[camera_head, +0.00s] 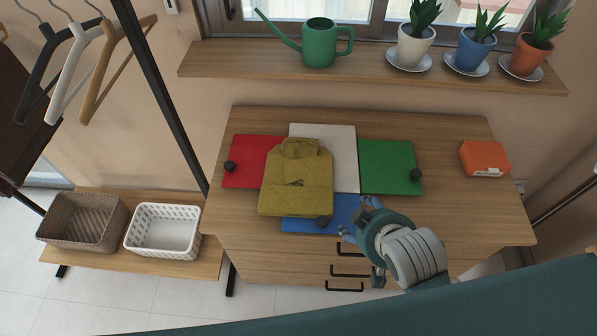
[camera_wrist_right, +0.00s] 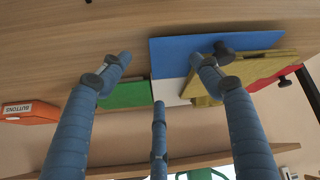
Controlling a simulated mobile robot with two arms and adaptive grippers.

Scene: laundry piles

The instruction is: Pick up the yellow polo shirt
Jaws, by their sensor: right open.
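The yellow polo shirt (camera_head: 297,182) lies folded, collar toward the back, in the middle of a coloured folding board with red (camera_head: 243,165), white (camera_head: 340,150), green (camera_head: 386,160) and blue (camera_head: 335,216) panels. My right gripper (camera_head: 357,219) is open and empty at the board's front right, by the blue panel and to the right of the shirt. In the right wrist view, the shirt (camera_wrist_right: 262,72) shows partly behind one of the spread fingers (camera_wrist_right: 160,75). My left gripper is out of view.
Black knobs sit on the red, green and blue panels. An orange box marked BUTTONS (camera_head: 485,158) lies at the dresser's right. A shelf (camera_head: 370,78) with a green watering can (camera_head: 319,45) and potted plants is behind. Baskets (camera_head: 162,230) and a rail stand at left.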

